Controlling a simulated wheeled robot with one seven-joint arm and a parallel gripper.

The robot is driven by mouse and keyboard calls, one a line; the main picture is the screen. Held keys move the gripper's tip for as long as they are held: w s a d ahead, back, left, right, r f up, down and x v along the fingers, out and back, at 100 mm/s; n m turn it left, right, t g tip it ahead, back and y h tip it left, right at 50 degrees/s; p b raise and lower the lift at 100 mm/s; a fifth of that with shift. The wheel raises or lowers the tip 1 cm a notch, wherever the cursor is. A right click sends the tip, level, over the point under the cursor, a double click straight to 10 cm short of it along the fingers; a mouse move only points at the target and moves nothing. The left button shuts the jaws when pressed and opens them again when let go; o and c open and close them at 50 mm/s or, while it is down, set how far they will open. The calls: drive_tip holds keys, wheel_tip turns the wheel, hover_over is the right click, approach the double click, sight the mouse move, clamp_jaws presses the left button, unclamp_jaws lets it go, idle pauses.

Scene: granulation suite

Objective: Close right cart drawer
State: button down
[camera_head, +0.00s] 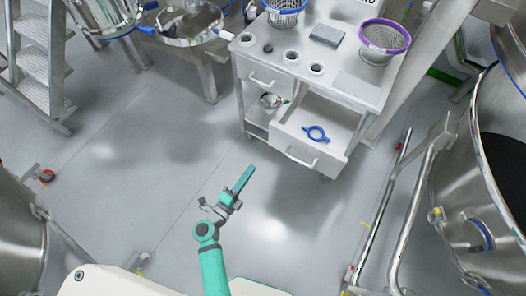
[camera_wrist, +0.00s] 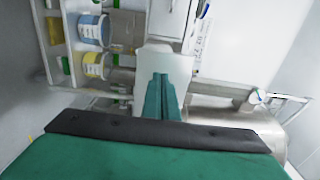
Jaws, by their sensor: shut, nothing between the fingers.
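The white cart (camera_head: 345,84) stands at the upper middle of the head view. Its right drawer (camera_head: 312,137) is pulled out toward the front, with a bar handle (camera_head: 302,160) on its face. A blue ring-shaped clamp (camera_head: 317,134) lies inside the drawer. The left drawer (camera_head: 266,80) looks shut. My gripper (camera_head: 248,172) is in front of the cart, to the left of the open drawer and apart from it. Its fingers are together and empty. In the wrist view my gripper (camera_wrist: 160,80) shows its closed fingers; I cannot make out the drawer there.
A metal bowl (camera_head: 270,100) sits on the lower shelf. A metal rail frame (camera_head: 385,215) and a large steel vessel (camera_head: 480,190) are at the right. A stepladder (camera_head: 35,65) is at the left. Floor before the cart is clear.

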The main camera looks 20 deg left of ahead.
sight(272, 139)
drive_tip(key=x, duration=1.2)
drive_tip(key=shift+w, duration=0.35)
drive_tip(key=shift+w+d, duration=0.1)
drive_tip(key=shift+w, duration=0.35)
